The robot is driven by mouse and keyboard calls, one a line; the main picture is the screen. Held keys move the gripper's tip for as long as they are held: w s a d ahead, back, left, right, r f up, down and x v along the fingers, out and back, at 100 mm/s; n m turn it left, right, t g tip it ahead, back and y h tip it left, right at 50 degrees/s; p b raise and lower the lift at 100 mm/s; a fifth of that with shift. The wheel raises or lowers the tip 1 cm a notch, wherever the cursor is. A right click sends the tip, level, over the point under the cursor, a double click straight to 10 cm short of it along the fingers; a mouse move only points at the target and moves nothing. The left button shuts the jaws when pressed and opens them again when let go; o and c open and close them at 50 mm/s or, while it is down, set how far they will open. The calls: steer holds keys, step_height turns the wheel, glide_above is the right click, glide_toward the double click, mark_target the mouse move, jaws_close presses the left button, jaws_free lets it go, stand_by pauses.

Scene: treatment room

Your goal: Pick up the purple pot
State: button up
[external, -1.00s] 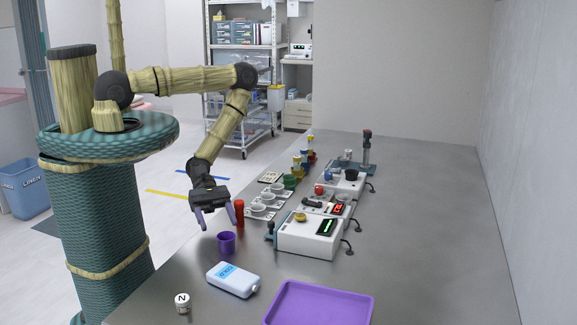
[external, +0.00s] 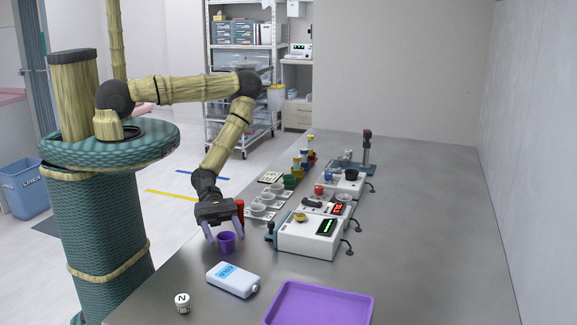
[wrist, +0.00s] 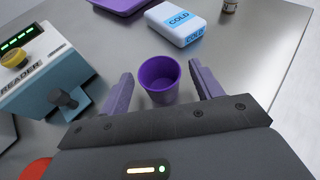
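The purple pot (external: 227,243) is a small open cup standing upright on the grey metal table. In the wrist view the purple pot (wrist: 160,80) sits between the tips of my two pale purple fingers, with gaps at its sides. My gripper (external: 225,235) is open and low over the table at the pot. In the wrist view my gripper (wrist: 161,82) is also open, its fingers spread to either side of the pot. I cannot tell how far above the table the fingertips are.
A white and blue COLD pack (external: 233,280) lies in front of the pot. A white reader box (external: 308,238) stands to its right. A red cylinder (external: 240,208) is close behind my gripper. A purple tray (external: 320,304) and a small white jar (external: 182,302) are nearer the camera.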

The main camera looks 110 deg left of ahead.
steer(key=c, duration=0.9)
steer(key=shift+o, duration=0.2)
step_height(320, 180, up, 10)
steer(key=shift+p, duration=0.4)
